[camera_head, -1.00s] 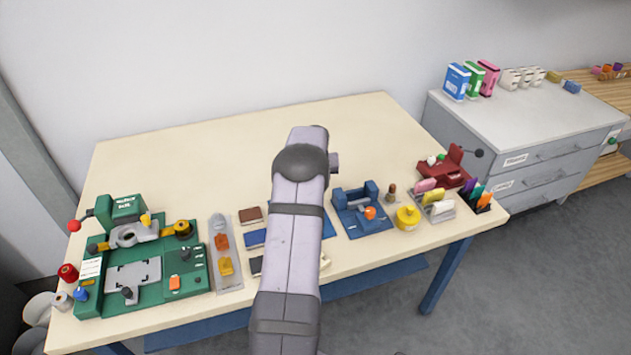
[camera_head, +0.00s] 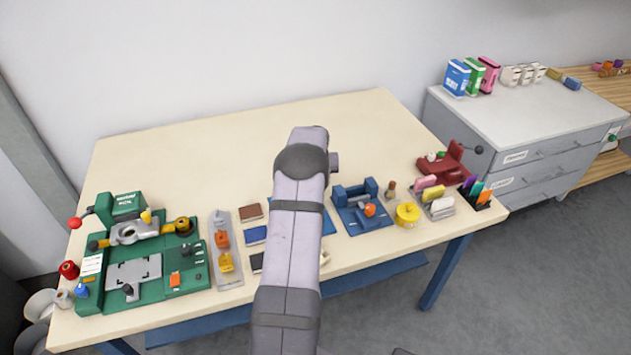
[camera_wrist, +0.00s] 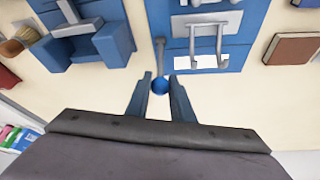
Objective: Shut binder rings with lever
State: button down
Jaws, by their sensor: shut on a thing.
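In the wrist view, a blue binder plate (camera_wrist: 240,23) lies on the table, with a metal ring mechanism (camera_wrist: 207,27) and white paper (camera_wrist: 187,62) on it. A grey lever arm (camera_wrist: 160,50) runs from the plate to a round blue knob (camera_wrist: 160,86). My gripper (camera_wrist: 160,88) has its two blue-grey fingers on either side of the knob and is shut on it. I cannot tell whether the rings are fully closed. In the head view my arm hides most of the binder, and only a blue edge (camera_head: 328,222) shows beside it.
A blue fixture with an orange knob (camera_head: 362,206) stands right of the binder. Small books (camera_head: 252,235) lie to its left, near a grey tray (camera_head: 225,265). A green machine (camera_head: 140,262) fills the table's left end. The back of the table (camera_head: 220,150) is clear.

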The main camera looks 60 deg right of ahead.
jog(key=shift+s+a+f+t+h+b, duration=0.2)
jog(key=shift+s+t+h+b, duration=0.15)
jog(key=shift+b, duration=1.7)
jog(key=b, duration=0.2)
jog(key=shift+a+t+h+b, duration=0.15)
jog(key=shift+t+h+b, duration=0.1)
jog(key=shift+b, duration=0.1)
jog(key=t+h+b, duration=0.1)
jog(key=b, duration=0.7)
jog(key=shift+s+a, duration=0.3)
jog(key=shift+s, duration=0.1)
jog(key=s+a+t+h+b, duration=0.1)
jog(key=t+h+b, duration=0.1)
jog(key=b, duration=1.3)
jog(key=s+a+t+h+b, duration=0.1)
jog(key=h+b, duration=0.1)
jog(key=b, duration=1.4)
jog(key=shift+s+a+m+t, duration=0.3)
jog(key=shift+m+t, duration=0.1)
jog(key=shift+s+a+b, duration=0.1)
jog(key=shift+a+b, duration=0.05)
jog(key=shift+b, duration=1.1)
jog(key=h+b, duration=0.1)
jog(key=b, duration=0.2)
jog(key=shift+s+a+r+t+b, duration=0.15)
jog(key=shift+t+b, duration=0.15)
jog(key=c, duration=1.5)
grip_release()
jog(key=shift+c, duration=0.2)
